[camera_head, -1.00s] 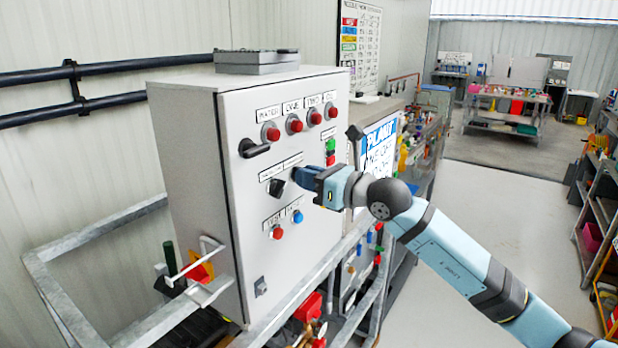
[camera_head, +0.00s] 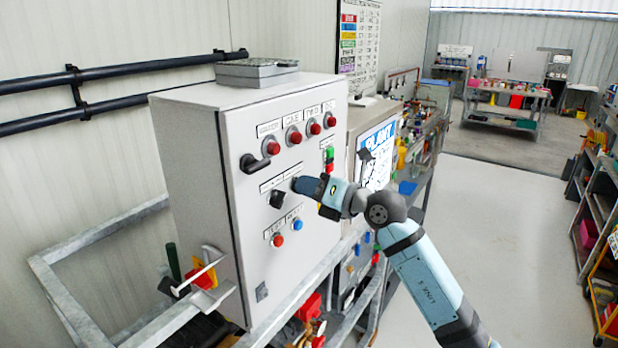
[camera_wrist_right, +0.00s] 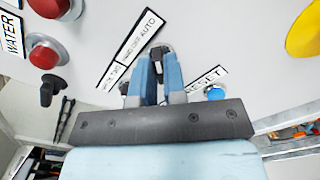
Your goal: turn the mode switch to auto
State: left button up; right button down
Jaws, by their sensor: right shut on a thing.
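The white control cabinet (camera_head: 257,245) carries a row with two small switches under printed labels. My right gripper (camera_head: 297,184) is at the right-hand switch of that row, in front of the panel. In the right wrist view, the blue fingers of my right gripper (camera_wrist_right: 159,56) are shut on a small black switch knob (camera_wrist_right: 160,51). The label strip beside it (camera_wrist_right: 141,35) reads HAND OFF AUTO. The fingers hide most of the knob, so I cannot tell which position it points to. A black selector switch (camera_head: 277,199) stands free just left of the gripper. My left gripper is not in view.
A red button (camera_head: 278,240) and a blue button (camera_head: 297,224) sit below. Galvanised rails (camera_head: 100,238) surround the cabinet. Open floor (camera_head: 490,240) lies to the right.

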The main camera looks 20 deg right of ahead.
jog(key=shift+m+p, duration=0.3)
jog(key=shift+m, duration=0.1)
jog(key=c, duration=1.3)
grip_release()
jog(key=shift+o, duration=0.6)
jog(key=b+v, duration=0.4)
jog(key=v, duration=0.9)
jog(key=shift+s+d, duration=0.25)
